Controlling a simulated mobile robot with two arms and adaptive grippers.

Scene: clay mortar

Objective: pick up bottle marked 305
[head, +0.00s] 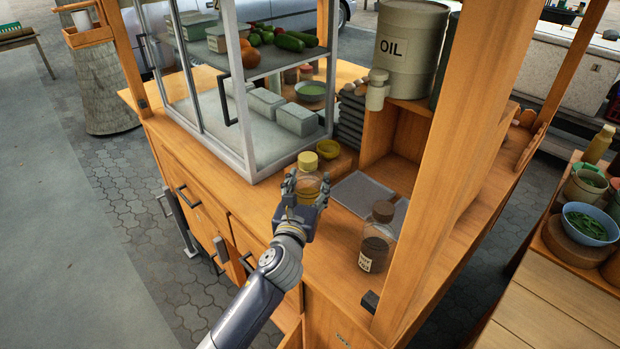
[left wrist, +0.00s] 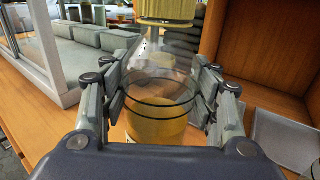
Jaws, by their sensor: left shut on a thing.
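A clear bottle with a yellow cap (head: 307,161) and amber contents stands upright on the wooden cart counter, in front of the glass case. My left gripper (head: 306,188) is around its body, with the fingers shut on both sides. In the left wrist view the bottle (left wrist: 157,125) sits between the finger pads of the left gripper (left wrist: 158,88). No number can be read on it, so I cannot tell whether it is marked 305. My right gripper is not in view.
A dark-filled bottle with a brown cap (head: 376,240) stands to the right, near a grey tray (head: 352,194). The glass case (head: 245,150) is at left and a wooden post (head: 440,190) at right.

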